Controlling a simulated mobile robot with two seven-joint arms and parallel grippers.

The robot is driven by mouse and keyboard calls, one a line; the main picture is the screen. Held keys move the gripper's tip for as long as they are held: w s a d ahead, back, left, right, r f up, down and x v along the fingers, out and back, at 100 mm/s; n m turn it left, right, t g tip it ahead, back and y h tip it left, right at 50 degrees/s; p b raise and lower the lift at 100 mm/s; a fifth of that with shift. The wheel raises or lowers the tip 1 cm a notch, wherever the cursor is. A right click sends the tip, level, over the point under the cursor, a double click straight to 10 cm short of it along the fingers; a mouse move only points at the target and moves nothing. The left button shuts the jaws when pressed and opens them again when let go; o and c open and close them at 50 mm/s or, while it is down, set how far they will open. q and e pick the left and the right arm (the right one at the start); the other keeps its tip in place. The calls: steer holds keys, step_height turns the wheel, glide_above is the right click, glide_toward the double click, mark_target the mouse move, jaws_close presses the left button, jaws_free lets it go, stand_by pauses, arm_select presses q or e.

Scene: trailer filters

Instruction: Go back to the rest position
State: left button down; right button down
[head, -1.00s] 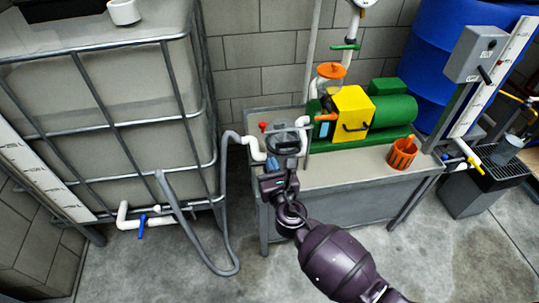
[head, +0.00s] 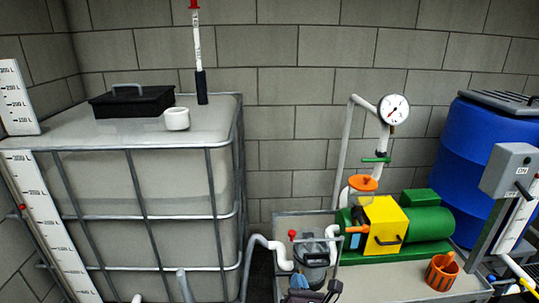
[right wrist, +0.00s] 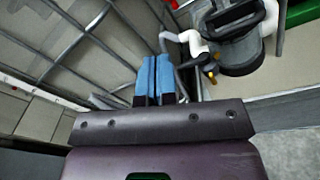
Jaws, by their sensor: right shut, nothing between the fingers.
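My right gripper (head: 300,285) shows at the bottom edge of the head view, just in front of the grey pump-like fitting (head: 313,252) on the bench. In the right wrist view its two blue fingers (right wrist: 155,78) are together with nothing between them. That fitting (right wrist: 237,45) is ahead and to the right of the fingers there, and appears apart from them. Most of my right arm is below the head view. My left gripper is not in view.
The caged tank (head: 140,165) stands left, with a black lidded box (head: 131,104) and white cup (head: 177,119) on top. The bench (head: 385,288) carries a green and yellow pump (head: 385,226) and orange cup (head: 441,271). A blue barrel (head: 465,165) stands right.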

steer(key=s+d+f+m+g, duration=0.2)
steer(key=s+d+m, duration=0.4)
steer(key=s+m, duration=0.3)
steer(key=s+d+f+m+g+h+p, duration=0.1)
steer(key=s+d+f+m+g, duration=0.1)
steer(key=s+d+m, duration=0.5)
steer(key=s+d+f+m+g+h, duration=0.1)
steer(key=s+d+f+m, duration=0.3)
steer(key=s+m, duration=0.9)
steer(key=d+m+g, duration=0.1)
steer(key=d+m, duration=0.1)
steer(key=shift+s+d+m+p, duration=0.2)
steer(key=shift+d+m+p, duration=0.15)
steer(key=shift+m+p, duration=0.05)
